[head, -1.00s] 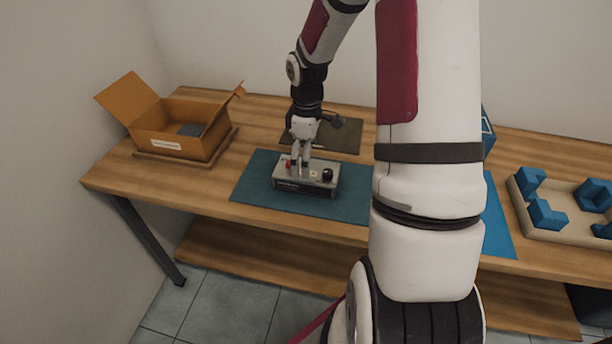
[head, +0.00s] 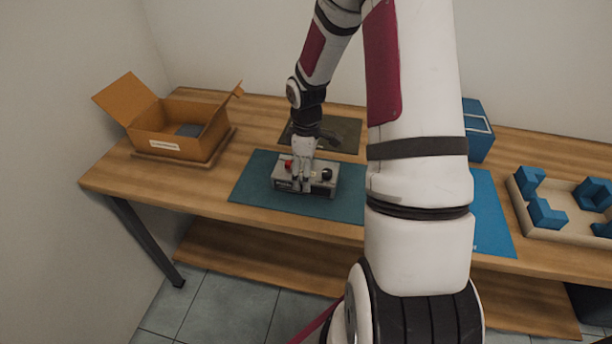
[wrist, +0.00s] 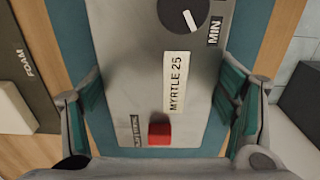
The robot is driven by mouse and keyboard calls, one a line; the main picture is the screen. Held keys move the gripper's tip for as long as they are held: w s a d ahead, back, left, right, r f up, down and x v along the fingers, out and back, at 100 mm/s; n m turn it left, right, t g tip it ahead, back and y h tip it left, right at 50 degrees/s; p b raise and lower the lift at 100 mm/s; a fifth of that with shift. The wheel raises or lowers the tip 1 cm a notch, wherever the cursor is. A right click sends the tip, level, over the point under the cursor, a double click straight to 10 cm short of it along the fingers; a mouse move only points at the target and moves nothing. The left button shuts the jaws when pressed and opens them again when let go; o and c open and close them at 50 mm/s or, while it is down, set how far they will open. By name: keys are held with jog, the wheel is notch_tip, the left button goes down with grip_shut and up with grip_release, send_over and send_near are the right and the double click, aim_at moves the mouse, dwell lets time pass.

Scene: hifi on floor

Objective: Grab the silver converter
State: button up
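The silver converter (head: 320,178) is a grey box with a red button and a dark knob, lying on the teal mat (head: 252,183). In the wrist view my gripper (wrist: 165,95) is open, with one finger on each side of the converter. A strip of mat shows beside the left finger. Contact is not clear.
An open cardboard box (head: 178,130) stands at the left on the wooden table (head: 130,180). A dark mat (head: 345,130) lies behind the converter. To the right are a blue box (head: 479,130), a blue mat (head: 492,215) and a tray (head: 570,233) with blue blocks.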

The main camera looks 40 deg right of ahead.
jog(key=c, duration=0.3)
